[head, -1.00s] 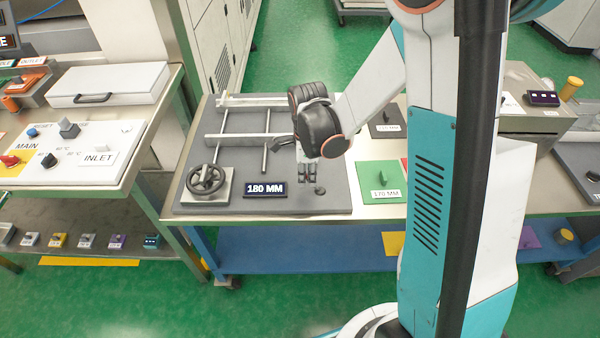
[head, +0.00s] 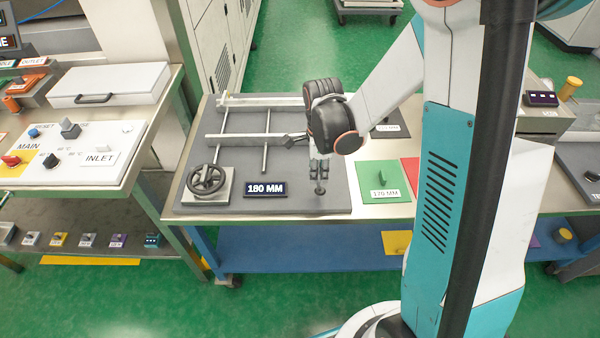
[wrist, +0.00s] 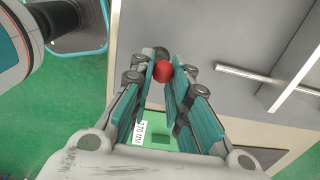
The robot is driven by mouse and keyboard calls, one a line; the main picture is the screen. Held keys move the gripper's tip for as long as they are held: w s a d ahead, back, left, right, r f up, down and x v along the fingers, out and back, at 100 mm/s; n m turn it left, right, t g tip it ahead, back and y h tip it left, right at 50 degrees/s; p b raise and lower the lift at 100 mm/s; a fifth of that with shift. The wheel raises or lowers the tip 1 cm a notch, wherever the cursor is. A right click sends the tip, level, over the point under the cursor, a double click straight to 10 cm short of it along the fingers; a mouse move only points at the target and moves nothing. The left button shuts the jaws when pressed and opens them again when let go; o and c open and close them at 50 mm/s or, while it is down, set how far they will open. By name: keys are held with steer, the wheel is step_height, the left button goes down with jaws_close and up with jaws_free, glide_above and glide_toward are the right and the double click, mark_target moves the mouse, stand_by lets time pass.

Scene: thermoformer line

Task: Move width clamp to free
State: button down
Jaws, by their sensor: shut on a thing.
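The width clamp is a small lever on a dark round base (head: 320,189), at the front right of the grey width fixture (head: 225,200). In the wrist view its red ball knob (wrist: 162,71) sits between my fingertips. My gripper (head: 319,176) points down over the clamp base and is shut on the knob; it also shows in the wrist view (wrist: 164,78). In the head view the fingers hide most of the lever, so its exact tilt is hard to tell. The display (head: 265,189) left of it reads 180 MM.
A black handwheel (head: 206,180) stands at the fixture's left, with metal rails (head: 258,139) behind. Right of the clamp lie a green plate (head: 379,176) labelled 170 MM and a red plate (head: 410,170). A control panel (head: 75,150) is at the left.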

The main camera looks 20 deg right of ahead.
steer(key=shift+s+d+r, duration=0.1)
steer(key=shift+s+d, duration=0.05)
steer(key=shift+d, duration=0.3)
steer(key=shift+s+d+r, duration=0.1)
steer(key=shift+d, duration=0.35)
steer(key=shift+s+d+f, duration=0.1)
steer(key=shift+s+d, duration=0.1)
steer(key=shift+d, duration=0.4)
steer(key=shift+s+d, duration=0.2)
steer(key=shift+d, duration=0.4)
